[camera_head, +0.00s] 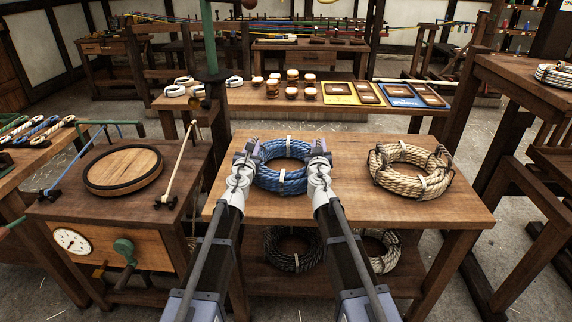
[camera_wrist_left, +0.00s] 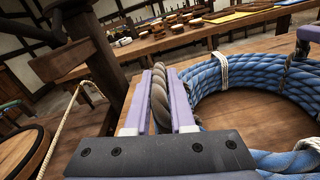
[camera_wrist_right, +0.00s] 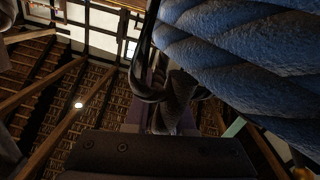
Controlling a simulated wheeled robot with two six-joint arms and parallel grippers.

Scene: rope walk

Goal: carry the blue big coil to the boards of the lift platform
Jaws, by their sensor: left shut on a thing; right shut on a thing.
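The blue big coil (camera_head: 284,166) sits on the wooden table, bound with white ties; it also shows in the left wrist view (camera_wrist_left: 262,84) and fills the upper right of the right wrist view (camera_wrist_right: 250,70). My left gripper (camera_head: 245,158) is at the coil's left side, shut on a twisted rope loop (camera_wrist_left: 159,95) beside it. My right gripper (camera_head: 318,160) is at its right side, shut on a dark loop (camera_wrist_right: 175,95) next to the blue strands. I cannot tell for sure which thing is the lift platform.
A tan coil (camera_head: 410,171) lies on the same table (camera_head: 355,207) at right. Two more coils rest on the shelf below. At left stands a wooden cabinet (camera_head: 145,245) with a round board (camera_head: 123,168) and a dial.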

